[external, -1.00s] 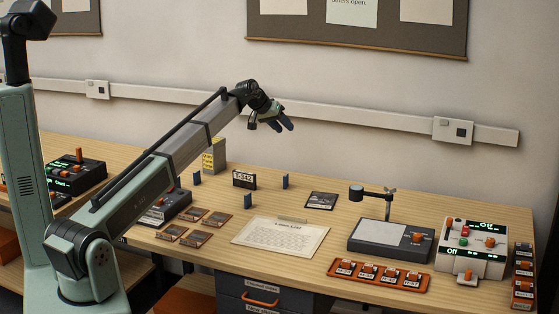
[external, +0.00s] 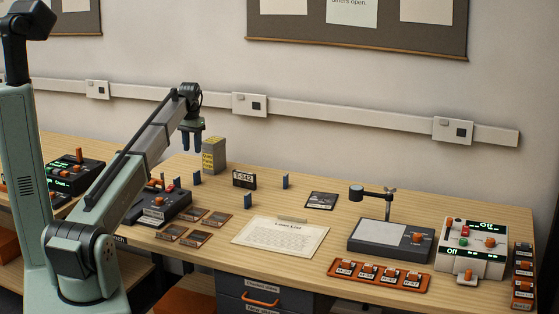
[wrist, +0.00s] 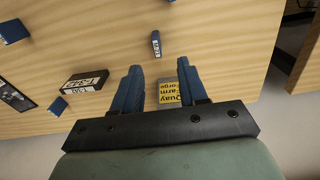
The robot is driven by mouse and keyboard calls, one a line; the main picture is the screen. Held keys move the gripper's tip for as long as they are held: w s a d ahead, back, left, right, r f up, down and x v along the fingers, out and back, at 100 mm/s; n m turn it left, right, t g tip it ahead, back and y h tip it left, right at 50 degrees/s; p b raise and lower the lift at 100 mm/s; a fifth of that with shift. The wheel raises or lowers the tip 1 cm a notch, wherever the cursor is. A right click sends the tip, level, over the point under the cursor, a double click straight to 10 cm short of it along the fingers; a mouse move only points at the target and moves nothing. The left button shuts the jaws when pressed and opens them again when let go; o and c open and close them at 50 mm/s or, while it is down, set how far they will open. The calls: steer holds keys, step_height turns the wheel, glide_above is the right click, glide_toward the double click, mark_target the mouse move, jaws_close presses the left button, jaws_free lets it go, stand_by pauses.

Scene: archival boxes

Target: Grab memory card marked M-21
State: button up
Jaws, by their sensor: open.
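My gripper (external: 191,139) hangs above the left part of the desk with its fingers pointing down. In the wrist view my gripper (wrist: 161,70) is open, with nothing held between its two blue fingers. A small dark blue upright piece (wrist: 156,43) with a white label on its edge stands just beyond the fingertips, apart from them. It shows as a small blue piece (external: 197,177) in the external view. Its label is too small to read surely, so I cannot tell whether it is the card M-21. No M-21 marking is readable elsewhere.
A box with a yellow label (wrist: 168,94) is partly seen between the fingers. A black labelled cassette (external: 244,179) and two more blue pieces (external: 285,180) (external: 248,201) stand nearby. A dark control unit (external: 160,206), several flat cards (external: 195,215) and an orange tray (external: 425,283) are also on the desk.

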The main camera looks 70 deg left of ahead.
mark_target(196, 172)
step_height(196, 172, down, 8)
steer(key=shift+r, duration=0.2)
steer(key=shift+w+d+f, duration=0.1)
steer(key=shift+w+f, duration=0.1)
steer(key=shift+f, duration=1.15)
steer(key=shift+w+d+f, duration=0.1)
steer(key=shift+w+f, duration=0.05)
steer(key=shift+f, duration=1.15)
jaws_close()
